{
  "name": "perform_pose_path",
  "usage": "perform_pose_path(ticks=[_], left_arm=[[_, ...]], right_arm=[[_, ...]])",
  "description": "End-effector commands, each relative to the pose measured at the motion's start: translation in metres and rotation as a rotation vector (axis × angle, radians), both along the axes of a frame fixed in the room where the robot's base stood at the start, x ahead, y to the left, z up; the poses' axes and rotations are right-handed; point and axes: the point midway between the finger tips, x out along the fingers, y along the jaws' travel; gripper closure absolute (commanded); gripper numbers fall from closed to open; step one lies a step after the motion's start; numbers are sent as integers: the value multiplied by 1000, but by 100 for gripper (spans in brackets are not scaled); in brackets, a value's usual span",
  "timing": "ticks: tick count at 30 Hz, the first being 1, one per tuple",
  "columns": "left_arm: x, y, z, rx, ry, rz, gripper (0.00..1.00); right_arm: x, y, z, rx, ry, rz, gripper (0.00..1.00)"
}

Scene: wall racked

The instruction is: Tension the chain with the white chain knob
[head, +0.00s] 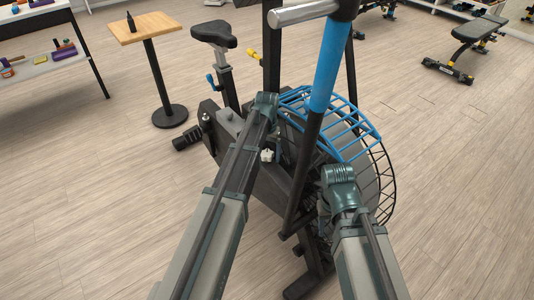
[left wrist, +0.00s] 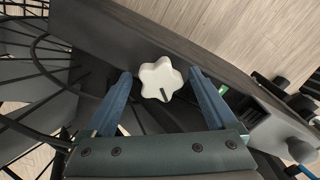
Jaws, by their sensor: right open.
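The white chain knob (left wrist: 160,79) is a lobed star shape with a dark mark, on a dark panel of the exercise bike; it also shows in the head view (head: 267,155). My left gripper (left wrist: 160,74) is open, with one blue finger on each side of the knob and a visible gap to each. In the head view its fingers are hidden behind my left wrist. My right gripper (head: 328,208) is low beside the bike's fan wheel, away from the knob; its fingers are mostly hidden by my right wrist.
The bike's blue cage (head: 350,135) and the tall blue-gripped handle (head: 331,65) stand close to my arms. The saddle (head: 214,33) is behind. A small wooden table (head: 155,25) with a dark bottle stands at the left. The floor at the right is clear up to a bench (head: 478,30).

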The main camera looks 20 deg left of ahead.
Motion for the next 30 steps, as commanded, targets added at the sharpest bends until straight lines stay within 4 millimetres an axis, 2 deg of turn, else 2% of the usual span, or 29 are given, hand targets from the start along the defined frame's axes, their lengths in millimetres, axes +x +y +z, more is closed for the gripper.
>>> perform_pose_path(ticks=[8, 14, 20, 30], left_arm=[[0, 0, 1, 0, 0, 0, 10], [0, 0, 9, 0, 0, 0, 10], [0, 0, 30, 0, 0, 0, 10], [0, 0, 82, 0, 0, 0, 10]], right_arm=[[0, 0, 1, 0, 0, 0, 50], [0, 0, 9, 0, 0, 0, 50], [0, 0, 30, 0, 0, 0, 50], [0, 0, 82, 0, 0, 0, 50]])
